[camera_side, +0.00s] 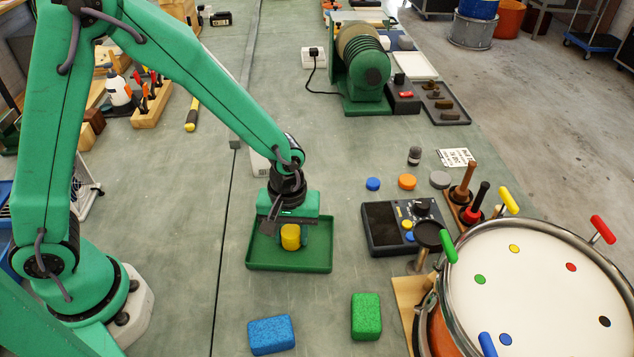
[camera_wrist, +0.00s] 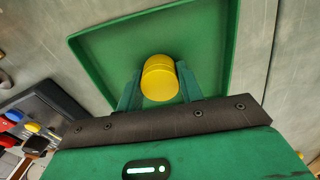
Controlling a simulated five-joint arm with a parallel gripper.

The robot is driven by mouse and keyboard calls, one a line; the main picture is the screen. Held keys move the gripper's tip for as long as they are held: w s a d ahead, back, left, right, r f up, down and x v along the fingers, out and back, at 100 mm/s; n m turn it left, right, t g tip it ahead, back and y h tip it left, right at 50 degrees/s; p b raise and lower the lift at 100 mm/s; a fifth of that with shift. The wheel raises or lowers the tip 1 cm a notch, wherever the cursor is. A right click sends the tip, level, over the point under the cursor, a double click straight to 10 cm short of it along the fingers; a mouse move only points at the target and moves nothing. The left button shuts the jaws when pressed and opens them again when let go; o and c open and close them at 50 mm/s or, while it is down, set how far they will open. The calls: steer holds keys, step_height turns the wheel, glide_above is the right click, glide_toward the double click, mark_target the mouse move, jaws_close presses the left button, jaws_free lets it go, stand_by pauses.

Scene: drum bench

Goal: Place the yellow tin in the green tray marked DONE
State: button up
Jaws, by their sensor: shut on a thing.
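The yellow tin (camera_side: 290,237) is between the fingers of my gripper (camera_side: 289,232), over the green tray (camera_side: 262,260). The tin also shows in the wrist view (camera_wrist: 159,78), with a green finger of my gripper (camera_wrist: 158,88) on each side, shut on it. The tray fills much of the wrist view (camera_wrist: 100,45) behind the tin, with its raised rim around. I cannot tell whether the tin touches the tray floor. No DONE marking is readable on the tray.
A blue sponge (camera_side: 271,334) and a green sponge (camera_side: 366,316) lie in front of the tray. A dark control box (camera_side: 382,228) stands to its right, with a drum (camera_side: 540,285) beyond. Coloured caps (camera_side: 407,181) lie behind the box. The bench left of the tray is clear.

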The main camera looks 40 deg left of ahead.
mark_target(291, 230)
steer(key=o, duration=1)
steer(key=shift+r, duration=0.15)
step_height(291, 230, up, 12)
stand_by(0.7)
steer(key=s+a+r+m+t, duration=0.5)
steer(key=s+a+r+m, duration=0.2)
steer(key=s+a+r, duration=0.4)
steer(key=shift+s+a+r+t, duration=0.35)
steer(key=shift+s+a, duration=0.1)
steer(key=shift+a, duration=1.3)
